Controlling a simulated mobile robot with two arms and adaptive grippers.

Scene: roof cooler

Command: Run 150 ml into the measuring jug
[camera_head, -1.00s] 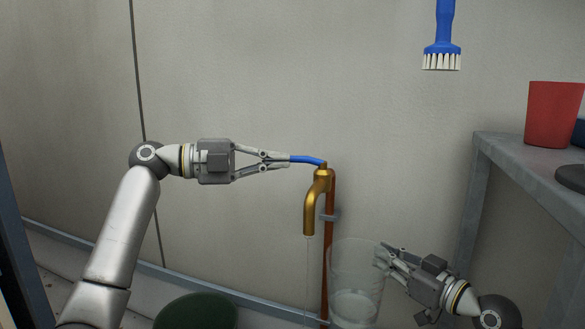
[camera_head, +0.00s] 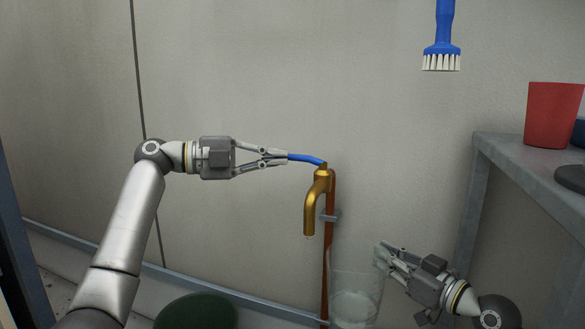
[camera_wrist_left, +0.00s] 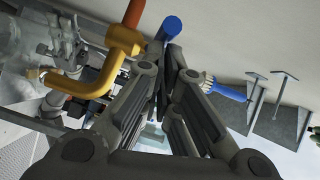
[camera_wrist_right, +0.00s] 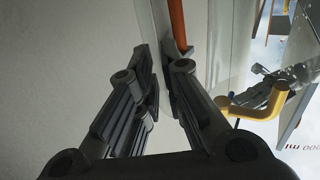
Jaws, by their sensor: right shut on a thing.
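The brass tap (camera_head: 316,200) has a blue lever (camera_head: 305,158) on top. A small drop shows at its spout, with no stream below. My left gripper (camera_head: 284,158) has its fingers together with the tips at the lever's free end; in the left wrist view the lever's end (camera_wrist_left: 172,27) is just beyond them. The clear measuring jug (camera_head: 355,305) stands low, right of the spout, with some water in it; its base is cut off and its level cannot be read. My right gripper (camera_head: 380,256) is shut at the jug's upper right; its see-through wall is hard to make out there.
A copper pipe (camera_head: 328,250) runs down the wall below the tap. A grey shelf (camera_head: 520,165) at the right holds a red cup (camera_head: 553,115). A blue brush (camera_head: 441,45) hangs high on the wall. A dark green round thing (camera_head: 196,312) is at the bottom.

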